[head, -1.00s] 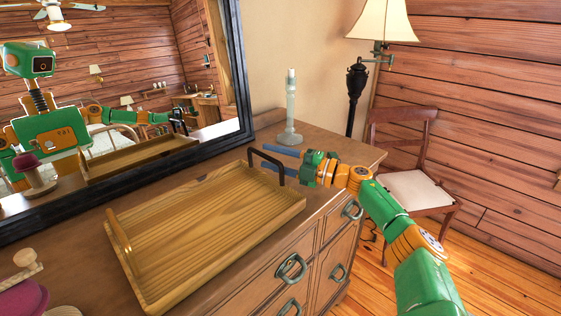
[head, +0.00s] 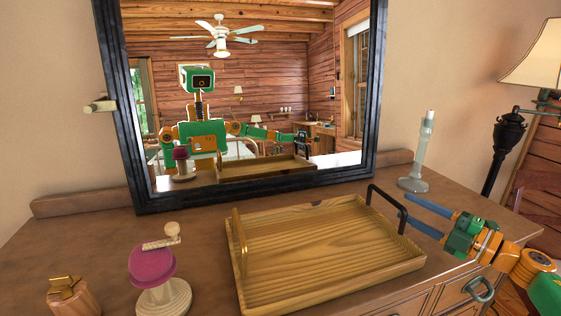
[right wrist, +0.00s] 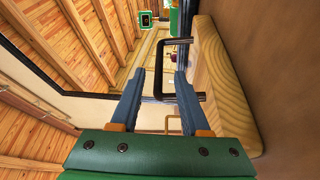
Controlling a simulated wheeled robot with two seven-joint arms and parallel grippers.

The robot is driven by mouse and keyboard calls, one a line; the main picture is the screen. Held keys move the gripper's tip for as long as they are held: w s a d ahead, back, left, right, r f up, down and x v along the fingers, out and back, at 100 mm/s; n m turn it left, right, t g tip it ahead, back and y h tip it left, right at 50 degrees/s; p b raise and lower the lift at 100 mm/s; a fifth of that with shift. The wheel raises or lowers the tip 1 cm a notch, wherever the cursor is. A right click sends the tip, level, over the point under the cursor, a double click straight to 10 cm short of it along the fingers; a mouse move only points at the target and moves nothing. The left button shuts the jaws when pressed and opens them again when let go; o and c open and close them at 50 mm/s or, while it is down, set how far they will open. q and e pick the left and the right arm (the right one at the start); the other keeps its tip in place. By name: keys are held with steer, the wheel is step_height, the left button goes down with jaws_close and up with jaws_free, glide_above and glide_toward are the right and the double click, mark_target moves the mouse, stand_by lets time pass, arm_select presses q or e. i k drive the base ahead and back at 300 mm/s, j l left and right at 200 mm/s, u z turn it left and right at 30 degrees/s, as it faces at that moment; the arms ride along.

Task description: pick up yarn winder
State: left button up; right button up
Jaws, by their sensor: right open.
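The yarn winder (head: 153,268) stands upright on the dresser at the front left in the head view. It has a magenta spool, a pale wooden crank on top and a whitish round base. My right gripper (head: 407,208) is open and empty at the right end of the wooden tray, its fingertips by the tray's black handle (head: 388,200). The winder is well to its left, across the tray. In the right wrist view my right gripper's fingers (right wrist: 160,72) are apart, with the black handle (right wrist: 159,60) showing between them. My left gripper is not in view.
The empty wooden tray (head: 320,262) lies between the winder and my right gripper. A wooden container with a brass-coloured top (head: 74,298) stands left of the winder. A pale candlestick (head: 419,170) stands at the back right. The mirror (head: 127,130) rises behind; bare dresser top lies behind the winder.

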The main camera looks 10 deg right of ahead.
mark_target(174, 297)
steer(key=k+l, duration=0.65)
steer(key=k, duration=0.2)
